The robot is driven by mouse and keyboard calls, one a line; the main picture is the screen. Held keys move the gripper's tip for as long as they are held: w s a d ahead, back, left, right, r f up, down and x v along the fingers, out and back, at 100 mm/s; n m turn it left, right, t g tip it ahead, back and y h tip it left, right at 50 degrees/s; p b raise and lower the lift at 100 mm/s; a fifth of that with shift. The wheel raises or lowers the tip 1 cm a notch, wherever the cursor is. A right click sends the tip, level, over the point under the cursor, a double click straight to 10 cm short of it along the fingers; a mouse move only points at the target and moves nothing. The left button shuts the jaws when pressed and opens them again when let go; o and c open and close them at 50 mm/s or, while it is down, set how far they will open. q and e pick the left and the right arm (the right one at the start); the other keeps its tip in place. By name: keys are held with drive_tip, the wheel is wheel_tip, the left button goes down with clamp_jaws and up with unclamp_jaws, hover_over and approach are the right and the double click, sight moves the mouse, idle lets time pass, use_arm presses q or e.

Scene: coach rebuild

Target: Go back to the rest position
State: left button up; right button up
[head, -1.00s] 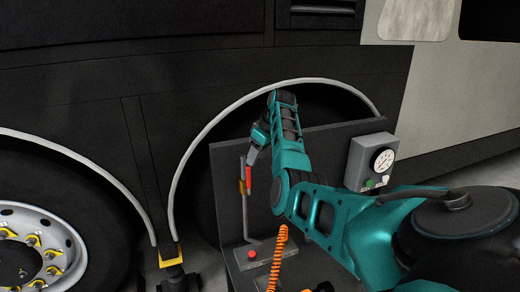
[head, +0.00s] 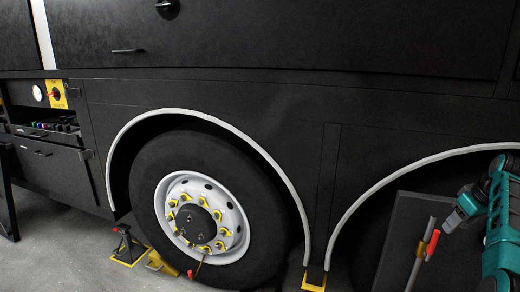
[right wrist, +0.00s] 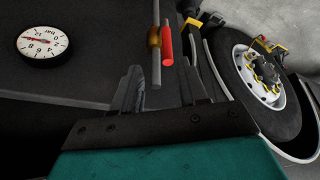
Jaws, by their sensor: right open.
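My right arm (head: 500,230), teal and black, comes in at the right edge of the head view. My right gripper (head: 453,218) is small there, just above and to the right of a red handle (head: 433,243) on a grey lever. In the right wrist view my right gripper (right wrist: 160,90) has its two dark fingers apart with nothing held between them. The red handle (right wrist: 167,46) and a grey rod (right wrist: 155,65) with a brass collar show beyond the fingertips, apparently without contact. My left gripper is in neither view.
A dark panel (head: 400,235) stands behind the lever; a dial gauge (right wrist: 44,42) shows in the wrist view. A coach wheel (head: 205,215) with yellow nut markers fills the middle. A black jack stand (head: 128,245) and yellow chock (head: 160,263) stand on the floor at left.

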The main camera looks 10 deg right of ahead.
drive_tip(key=s+a+f+n+t+h, duration=0.1)
drive_tip(key=s+a+f+t+h, duration=0.15)
drive_tip(key=a+f, duration=0.6)
drive_tip(key=s+a+f+n+t+h, duration=0.1)
drive_tip(key=s+a+f, duration=0.2)
drive_tip(key=a+f, duration=0.55)
drive_tip(key=s+a+f+t+y, duration=0.1)
drive_tip(key=s+a+f+y, duration=0.1)
drive_tip(key=s+a, duration=0.6)
drive_tip(key=s+a+f+t+y, duration=0.2)
drive_tip(key=s+a, duration=0.6)
drive_tip(key=a, duration=0.7)
drive_tip(key=shift+a+f+y, duration=0.35)
drive_tip(key=shift+f+y, duration=0.15)
drive_tip(key=shift+y, duration=0.65)
drive_tip(key=shift+s+d, duration=0.15)
